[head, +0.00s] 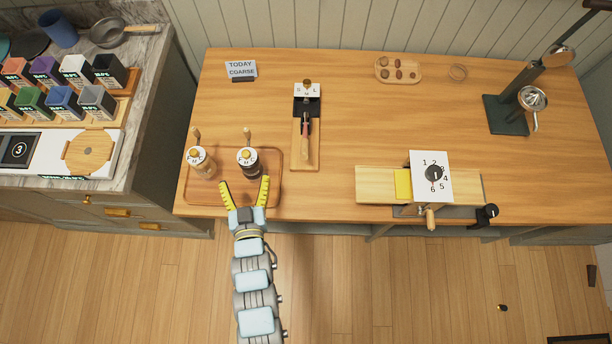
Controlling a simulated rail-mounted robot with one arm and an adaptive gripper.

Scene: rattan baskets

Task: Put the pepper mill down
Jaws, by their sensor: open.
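Two mills with gold knobs and cranks stand upright in a wooden tray (216,197) at the table's left front. The dark pepper mill (249,168) is on the right side of the tray. A lighter mill (201,166) stands to its left. My gripper (245,185) is open at the tray's front edge. Its yellow fingers point toward the dark mill, one on either side of its near side. I cannot tell whether they touch it. The tray's front edge is partly hidden by my gripper.
A "TODAY COARSE" sign (241,70) stands behind the tray. A wooden stand (306,154) with a tool is to the right. A slicer board with a numbered dial card (431,176) and a dark press (507,113) are further right.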

